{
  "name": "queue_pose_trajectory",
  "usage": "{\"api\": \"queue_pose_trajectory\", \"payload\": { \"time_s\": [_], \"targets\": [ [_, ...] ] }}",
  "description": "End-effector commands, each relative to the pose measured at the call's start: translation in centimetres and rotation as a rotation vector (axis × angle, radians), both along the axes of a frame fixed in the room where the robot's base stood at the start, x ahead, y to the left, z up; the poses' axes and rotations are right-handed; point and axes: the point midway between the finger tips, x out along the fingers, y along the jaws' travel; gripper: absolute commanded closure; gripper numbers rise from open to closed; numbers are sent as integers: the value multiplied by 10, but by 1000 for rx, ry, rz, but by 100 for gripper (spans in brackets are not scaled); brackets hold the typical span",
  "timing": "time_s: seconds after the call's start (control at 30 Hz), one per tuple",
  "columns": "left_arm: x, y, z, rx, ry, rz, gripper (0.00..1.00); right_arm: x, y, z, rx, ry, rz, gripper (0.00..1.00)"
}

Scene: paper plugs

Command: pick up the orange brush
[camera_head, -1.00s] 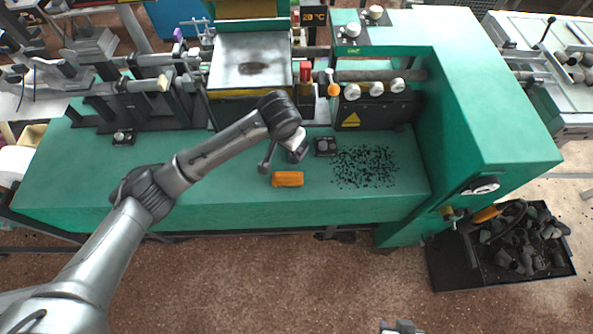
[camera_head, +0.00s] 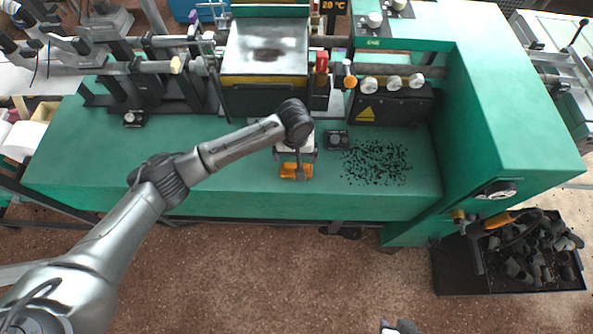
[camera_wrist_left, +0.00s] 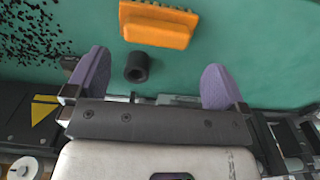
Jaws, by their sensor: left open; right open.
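The orange brush (camera_head: 290,172) lies on the green bench top near its front edge, partly hidden under my left gripper in the head view. In the left wrist view the brush (camera_wrist_left: 158,25) lies beyond the fingertips, apart from them. My left gripper (camera_head: 297,163) is over it, open and empty, and its two purple fingers are spread wide in the left wrist view (camera_wrist_left: 155,82). A small black hollow cylinder (camera_wrist_left: 137,67) shows between the fingers and the brush. Only a small part of my right gripper (camera_head: 400,327) shows at the bottom edge of the head view.
Black crumbs (camera_head: 376,162) lie scattered right of the brush. A small black block (camera_head: 337,139) stands behind it. The machine's black box with a yellow warning sign (camera_head: 390,105) rises behind. A black bin of dark pieces (camera_head: 510,255) stands on the floor at right.

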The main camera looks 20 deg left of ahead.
Motion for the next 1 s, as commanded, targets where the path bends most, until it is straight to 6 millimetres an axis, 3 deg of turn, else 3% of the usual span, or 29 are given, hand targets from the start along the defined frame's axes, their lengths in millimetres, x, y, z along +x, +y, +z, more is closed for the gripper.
{"api": "queue_pose_trajectory", "payload": {
  "time_s": [0.27, 0.63, 1.0],
  "targets": [
    [0, 0, -15, 0, -1, 0, 0, 0, 2, -4, 7, 0, -5, 57],
    [-2, -4, -59, 1, -1, 0, 0, 0, 2, -16, 8, -1, -6, 57],
    [-2, -4, -64, 1, -2, -1, 0, 0, 0, -17, 0, -1, 0, 57]
  ]
}}
